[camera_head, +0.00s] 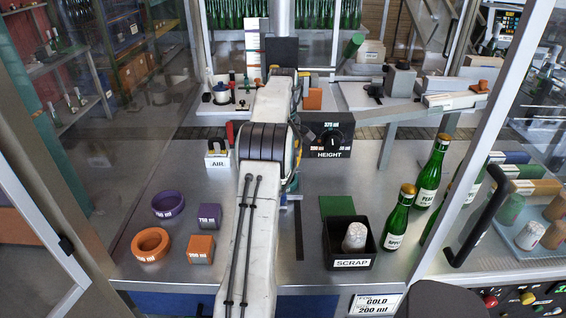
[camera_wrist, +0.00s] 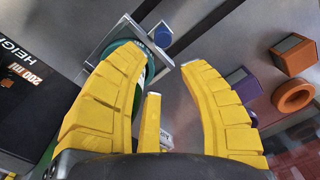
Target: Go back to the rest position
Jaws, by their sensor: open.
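My gripper (camera_wrist: 165,58) shows in the wrist view with its yellow fingers spread apart and nothing between their tips. Behind the fingers are a metal bracket with a blue knob (camera_wrist: 163,36) and a green round part partly covered by the left finger. In the head view my white arm reaches up the middle over the bench, and its gripper end is hidden. The arm covers part of the central machine, beside the black HEIGHT dial panel (camera_head: 331,136). That panel also shows at the left of the wrist view (camera_wrist: 22,85).
An orange ring (camera_head: 151,244), a purple ring (camera_head: 168,204) and orange and purple blocks lie left of the arm. A SCRAP bin (camera_head: 350,264) holding a pale capsule stack stands right, near green bottles (camera_head: 430,180). Glass panels and frame posts bound both sides.

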